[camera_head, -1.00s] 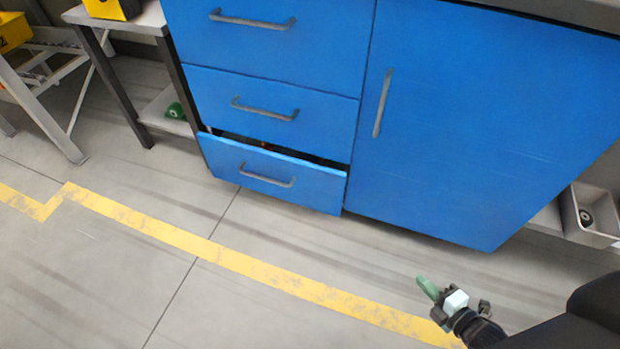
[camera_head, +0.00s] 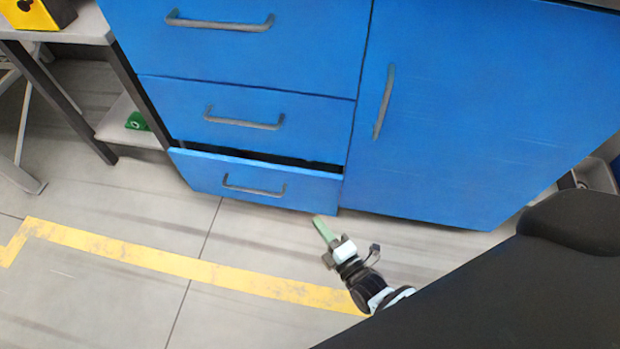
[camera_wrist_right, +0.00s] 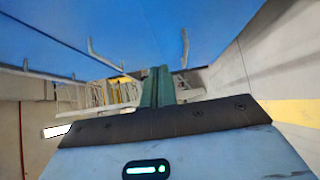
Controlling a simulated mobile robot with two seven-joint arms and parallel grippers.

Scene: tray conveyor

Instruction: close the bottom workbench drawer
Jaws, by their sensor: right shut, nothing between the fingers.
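The bottom drawer (camera_head: 240,186) of the blue workbench stands slightly open, with a dark gap along its top edge. Its grey bar handle (camera_head: 254,188) is on the front. My right gripper (camera_head: 322,226) is shut and empty, its green fingers just below and in front of the drawer's lower right corner. I cannot tell whether the fingertips touch the drawer. In the right wrist view the shut green fingers (camera_wrist_right: 157,86) show in the middle, with blue surfaces and handles above. My left gripper is not in view.
The middle drawer (camera_head: 180,108) and the cabinet door (camera_head: 450,120) look shut. A grey stand (camera_head: 95,80) with a yellow box (camera_head: 38,14) is at the left. A grey bin (camera_head: 598,175) is at the right. The floor in front, with its yellow line (camera_head: 180,263), is clear.

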